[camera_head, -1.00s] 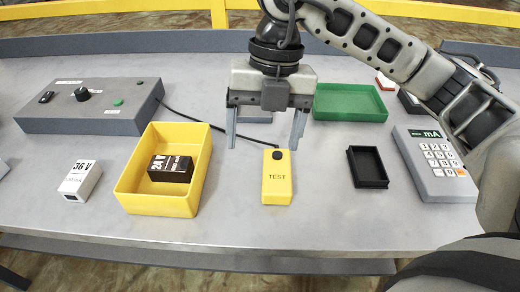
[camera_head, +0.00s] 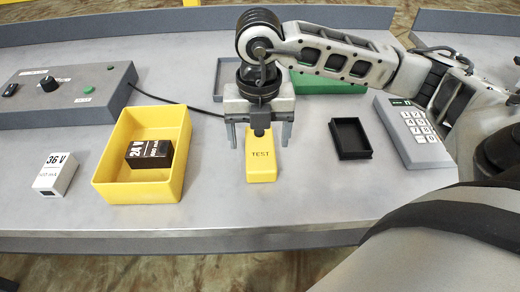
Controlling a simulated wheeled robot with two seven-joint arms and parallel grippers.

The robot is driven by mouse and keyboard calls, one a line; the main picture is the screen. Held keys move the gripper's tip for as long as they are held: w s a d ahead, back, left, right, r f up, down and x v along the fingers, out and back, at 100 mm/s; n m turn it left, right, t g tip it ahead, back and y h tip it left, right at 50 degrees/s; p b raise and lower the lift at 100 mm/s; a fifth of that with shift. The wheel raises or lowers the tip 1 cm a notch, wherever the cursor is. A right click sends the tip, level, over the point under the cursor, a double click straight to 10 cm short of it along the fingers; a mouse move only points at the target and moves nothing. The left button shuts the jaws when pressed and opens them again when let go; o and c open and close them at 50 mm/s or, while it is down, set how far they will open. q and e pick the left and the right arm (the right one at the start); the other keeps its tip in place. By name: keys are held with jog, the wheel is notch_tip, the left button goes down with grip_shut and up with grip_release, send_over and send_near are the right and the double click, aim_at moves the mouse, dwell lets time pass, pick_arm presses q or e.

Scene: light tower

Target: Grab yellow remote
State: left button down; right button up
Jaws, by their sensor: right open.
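The yellow remote (camera_head: 261,165), marked TEST, lies flat on the grey table. Its far end is hidden behind my right gripper (camera_head: 258,140). My right gripper points down over the far part of the remote. It is open, with one finger to the left of the remote and one to the right. I cannot tell whether the fingers touch the table. My left gripper is not in view.
A yellow bin (camera_head: 108,178) holding a black 24 V block (camera_head: 150,154) stands left of the remote.

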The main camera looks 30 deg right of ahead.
aim_at(260, 146)
jog(key=shift+d+f, duration=0.15)
jog(key=shift+f, duration=1.7)
jog(key=shift+w, duration=0.1)
jog(key=c, duration=1.2)
